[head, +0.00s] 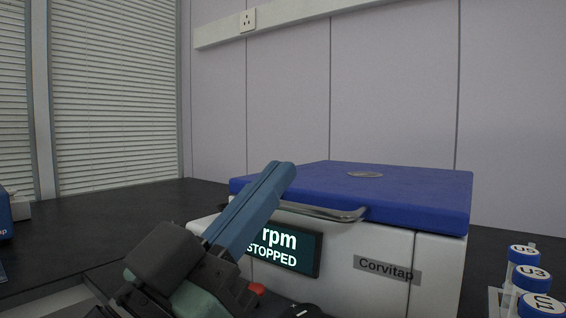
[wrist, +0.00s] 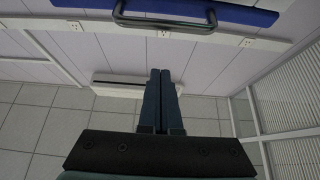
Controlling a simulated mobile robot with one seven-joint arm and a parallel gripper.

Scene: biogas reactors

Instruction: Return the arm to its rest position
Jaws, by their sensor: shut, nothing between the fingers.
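My gripper (head: 280,176) is in front of the left part of a centrifuge, its two blue fingers pointing up and to the right. The fingers are together and hold nothing; they show side by side in the wrist view (wrist: 160,75). The centrifuge (head: 385,250) has a white body labelled Corvitap and a closed blue lid (head: 410,190). Its metal handle (head: 325,212) runs along the lid's front edge, just right of my fingers, and also shows at the top of the wrist view (wrist: 165,24). My gripper partly covers the display (head: 290,250), which reads "rpm STOPPED".
Several tubes with blue caps (head: 532,279), marked U5, U3 and U1, stand in a rack at the lower right. A blue and white device (head: 5,215) is cut off at the left edge. The dark bench (head: 130,215) is clear between it and the centrifuge.

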